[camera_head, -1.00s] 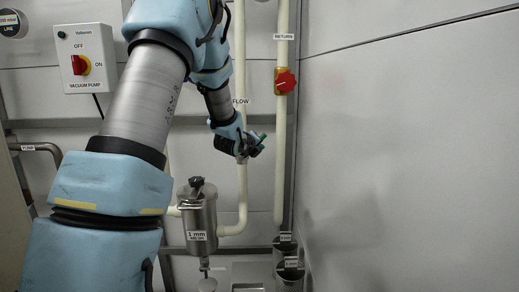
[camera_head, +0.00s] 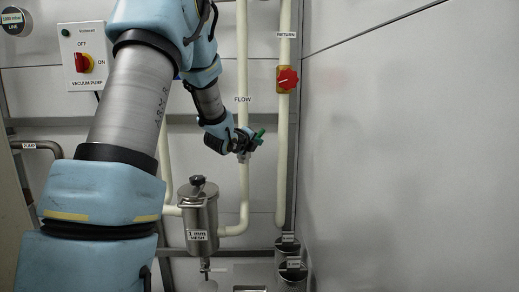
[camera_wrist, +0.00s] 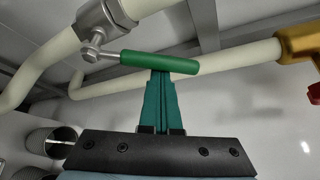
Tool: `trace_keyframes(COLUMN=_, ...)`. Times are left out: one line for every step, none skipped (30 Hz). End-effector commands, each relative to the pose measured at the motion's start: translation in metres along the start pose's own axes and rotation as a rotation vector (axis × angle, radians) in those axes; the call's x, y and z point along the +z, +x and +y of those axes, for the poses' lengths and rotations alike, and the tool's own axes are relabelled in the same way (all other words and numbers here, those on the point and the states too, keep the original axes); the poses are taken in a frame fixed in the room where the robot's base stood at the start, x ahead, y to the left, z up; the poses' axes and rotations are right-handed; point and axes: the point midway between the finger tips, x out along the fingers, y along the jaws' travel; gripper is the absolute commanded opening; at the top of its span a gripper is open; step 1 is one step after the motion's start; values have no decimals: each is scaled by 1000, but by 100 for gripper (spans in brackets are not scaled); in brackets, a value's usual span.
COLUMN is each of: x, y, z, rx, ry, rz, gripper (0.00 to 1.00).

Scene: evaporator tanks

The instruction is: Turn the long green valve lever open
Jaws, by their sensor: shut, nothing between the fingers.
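The long green valve lever (camera_wrist: 158,62) lies nearly level across the upper middle of the wrist view. Its bare metal end joins a bolt at the left, on a steel valve body (camera_wrist: 97,20) fitted to a cream pipe. My gripper (camera_wrist: 161,74) is shut and empty, its teal fingers pointing up. The fingertips are at the lever's middle in the picture; whether they touch it I cannot tell. In the head view my gripper (camera_head: 251,142) is beside the FLOW pipe (camera_head: 242,60), with bright green showing at its right. My wrist partly hides the valve there.
The RETURN pipe (camera_head: 284,190) with a red-knobbed valve (camera_head: 287,79) runs close on the right. A steel mesh strainer (camera_head: 199,215) stands below left. The vacuum pump switch box (camera_head: 85,58) is upper left. Steel cups (camera_head: 288,247) sit low. The right wall (camera_head: 420,150) is bare.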

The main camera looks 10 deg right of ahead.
Motion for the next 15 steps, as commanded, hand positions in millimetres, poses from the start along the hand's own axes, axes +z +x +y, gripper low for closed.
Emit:
trace_keyframes(x=5, y=-1, z=4, rx=-17, ry=-24, rz=-9, gripper=0)
trace_keyframes(x=6, y=-2, z=4, rx=-28, ry=-43, rz=-9, gripper=0)
trace_keyframes(x=8, y=-3, z=5, rx=-42, ry=-67, rz=-9, gripper=0)
trace_keyframes(x=10, y=-4, z=6, rx=-55, ry=-89, rz=-10, gripper=0)
trace_keyframes(x=11, y=-5, z=6, rx=-68, ry=-110, rz=-10, gripper=0)
trace_keyframes(x=13, y=-6, z=6, rx=-86, ry=-139, rz=-9, gripper=0)
trace_keyframes(x=15, y=-7, z=6, rx=-100, ry=-162, rz=-10, gripper=0)
trace_keyframes(x=17, y=-8, z=6, rx=-113, ry=-184, rz=-10, gripper=0)
trace_keyframes(x=19, y=-9, z=7, rx=-129, ry=-213, rz=-10, gripper=0)
trace_keyframes(x=21, y=-10, z=7, rx=-142, ry=-234, rz=-10, gripper=0)
trace_keyframes(x=22, y=-11, z=7, rx=-153, ry=-254, rz=-10, gripper=0)
trace_keyframes(x=24, y=-12, z=7, rx=-169, ry=-280, rz=-9, gripper=0)
trace_keyframes(x=26, y=-14, z=7, rx=-181, ry=-299, rz=-9, gripper=0)
trace_keyframes(x=28, y=-14, z=7, rx=-190, ry=-317, rz=-9, gripper=0)
trace_keyframes(x=30, y=-16, z=7, rx=-204, ry=-339, rz=-9, gripper=0)
